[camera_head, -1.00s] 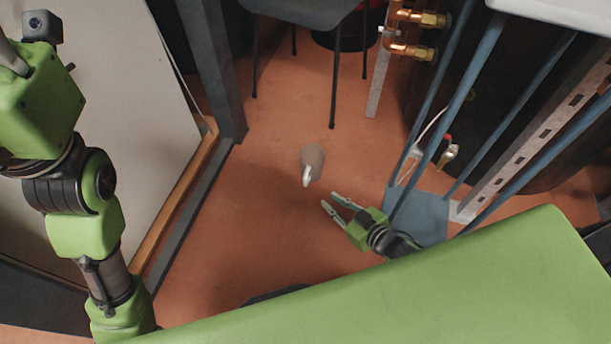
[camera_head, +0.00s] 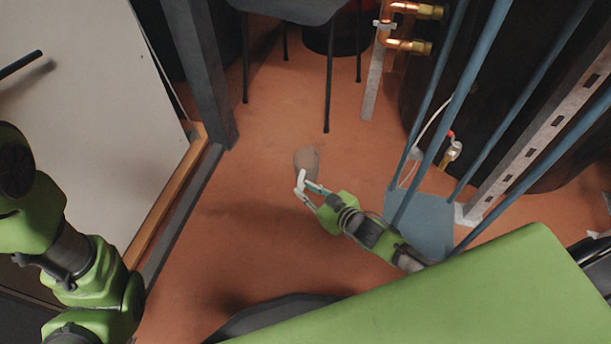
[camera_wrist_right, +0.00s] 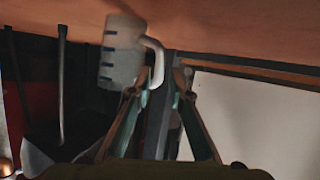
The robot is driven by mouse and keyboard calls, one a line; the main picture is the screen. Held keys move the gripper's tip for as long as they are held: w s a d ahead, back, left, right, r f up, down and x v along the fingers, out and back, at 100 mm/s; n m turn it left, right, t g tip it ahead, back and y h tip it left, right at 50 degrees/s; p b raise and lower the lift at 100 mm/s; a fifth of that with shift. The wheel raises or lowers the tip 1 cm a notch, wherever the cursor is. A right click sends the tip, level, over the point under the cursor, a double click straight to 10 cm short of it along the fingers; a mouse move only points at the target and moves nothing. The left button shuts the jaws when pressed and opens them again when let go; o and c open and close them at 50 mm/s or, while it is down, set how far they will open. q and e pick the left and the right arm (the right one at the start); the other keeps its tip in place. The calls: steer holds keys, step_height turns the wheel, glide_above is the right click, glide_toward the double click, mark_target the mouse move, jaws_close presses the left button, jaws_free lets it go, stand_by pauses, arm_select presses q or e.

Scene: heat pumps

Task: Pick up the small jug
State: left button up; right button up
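The small jug (camera_head: 307,160) stands on the orange floor in the middle of the head view. It is translucent with a white handle facing my right gripper. My right gripper (camera_head: 306,192) is open, with its fingertips at the handle. In the right wrist view the jug (camera_wrist_right: 121,50) shows dark marks on its side. Its handle (camera_wrist_right: 157,62) lies between the open fingertips (camera_wrist_right: 156,80); I cannot tell whether they touch it. My left arm is at the left of the head view, and its gripper is outside the picture.
A dark chair (camera_head: 290,10) with thin legs stands behind the jug. Blue frame posts (camera_head: 425,100) and a blue foot plate (camera_head: 420,222) are to the right, near my right arm. A white panel (camera_head: 90,110) is at left. Floor around the jug is clear.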

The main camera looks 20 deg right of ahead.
mark_target(301, 187)
steer(key=b+x, duration=0.2)
steer(key=x, duration=0.2)
steer(key=shift+s+d+f+b, duration=0.1)
steer(key=shift+b, duration=0.25)
jaws_close()
